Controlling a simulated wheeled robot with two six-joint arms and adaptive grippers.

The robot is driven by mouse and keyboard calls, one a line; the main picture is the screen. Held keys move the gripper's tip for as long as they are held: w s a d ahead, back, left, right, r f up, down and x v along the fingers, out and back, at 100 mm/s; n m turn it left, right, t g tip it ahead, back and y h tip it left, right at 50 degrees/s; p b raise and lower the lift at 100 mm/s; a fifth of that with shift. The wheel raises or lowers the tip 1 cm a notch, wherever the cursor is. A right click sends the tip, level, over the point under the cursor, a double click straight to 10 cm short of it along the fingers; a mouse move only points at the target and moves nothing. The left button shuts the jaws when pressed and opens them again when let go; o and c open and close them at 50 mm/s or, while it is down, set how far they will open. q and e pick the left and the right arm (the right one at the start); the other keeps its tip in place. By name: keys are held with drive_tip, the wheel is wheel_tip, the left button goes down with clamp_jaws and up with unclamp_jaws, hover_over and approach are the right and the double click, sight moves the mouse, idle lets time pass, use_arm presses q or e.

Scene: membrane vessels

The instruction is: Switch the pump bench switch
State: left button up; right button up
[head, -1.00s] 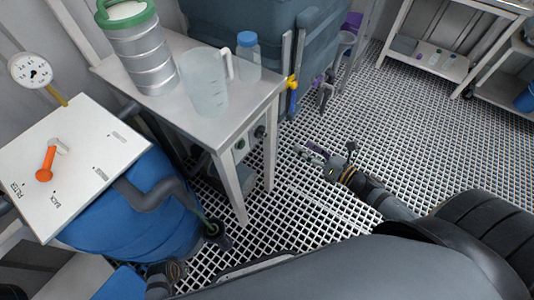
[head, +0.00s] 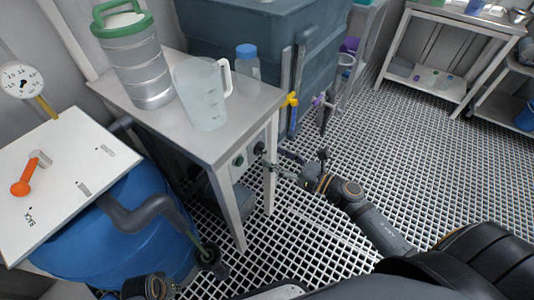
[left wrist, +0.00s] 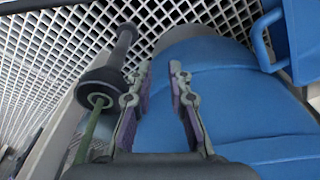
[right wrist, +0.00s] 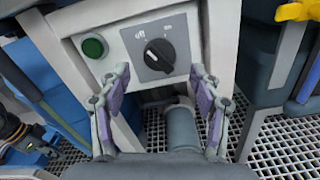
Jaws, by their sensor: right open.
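The pump bench (head: 200,100) is a light metal table with a switch panel under its top. In the head view, the right gripper (head: 280,168) is beside the panel's right end. My left gripper (left wrist: 160,70) is open and empty over a blue barrel (left wrist: 230,80).
A pitcher (head: 203,95), a blue-capped bottle (head: 247,62) and a green-rimmed metal vessel (head: 140,65) stand on the bench. A grey tank (head: 255,35) with a yellow valve (head: 290,99) is close behind. Open grating floor (head: 400,150) lies to the right.

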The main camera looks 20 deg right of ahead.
sight(265, 152)
use_arm(q)
drive_tip(key=shift+a+f, duration=0.25)
drive_tip(key=shift+f, duration=0.75)
use_arm(e)
drive_tip(key=shift+x, duration=2)
drive_tip(key=c, duration=1.2)
